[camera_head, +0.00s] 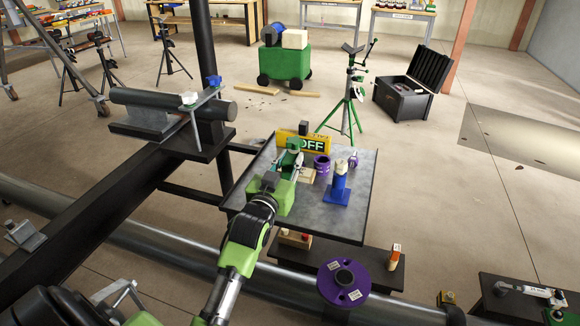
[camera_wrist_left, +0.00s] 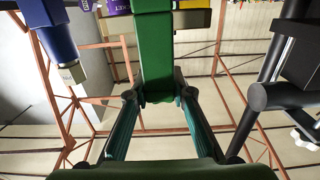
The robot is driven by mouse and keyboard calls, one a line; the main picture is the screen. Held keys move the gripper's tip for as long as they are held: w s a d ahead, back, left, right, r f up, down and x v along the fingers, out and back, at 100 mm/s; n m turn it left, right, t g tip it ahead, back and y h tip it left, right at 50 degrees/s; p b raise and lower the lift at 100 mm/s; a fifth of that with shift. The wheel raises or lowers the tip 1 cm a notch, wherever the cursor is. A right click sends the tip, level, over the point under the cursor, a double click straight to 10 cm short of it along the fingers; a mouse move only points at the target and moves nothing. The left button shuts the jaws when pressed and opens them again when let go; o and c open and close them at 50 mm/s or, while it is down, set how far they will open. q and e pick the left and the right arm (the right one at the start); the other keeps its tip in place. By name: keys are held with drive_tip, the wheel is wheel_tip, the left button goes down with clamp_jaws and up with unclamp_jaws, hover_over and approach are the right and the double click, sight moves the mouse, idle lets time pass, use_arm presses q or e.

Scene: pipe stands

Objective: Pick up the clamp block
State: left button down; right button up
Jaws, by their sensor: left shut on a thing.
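My left gripper (camera_head: 287,168) is over the left part of the small grey table (camera_head: 345,215), its fingers shut on a green block that I take to be the clamp block (camera_head: 292,145). In the left wrist view the two teal fingers of the left gripper (camera_wrist_left: 160,98) close on the lower end of this green clamp block (camera_wrist_left: 156,55). Whether the block touches the table or wooden piece below is hidden. My right gripper is not in view.
Beside the gripper stand a yellow OFF sign (camera_head: 311,144), purple rings (camera_head: 321,165) and a blue stand (camera_head: 337,191). A large pipe (camera_head: 172,106) rests on a dark frame at left. The table's front right is clear.

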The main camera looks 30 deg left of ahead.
use_arm(q)
wheel_tip(320, 180, down, 2)
drive_tip(key=c, duration=1.8)
unclamp_jaws()
drive_tip(key=shift+f, duration=0.1)
drive_tip(key=shift+o, duration=0.2)
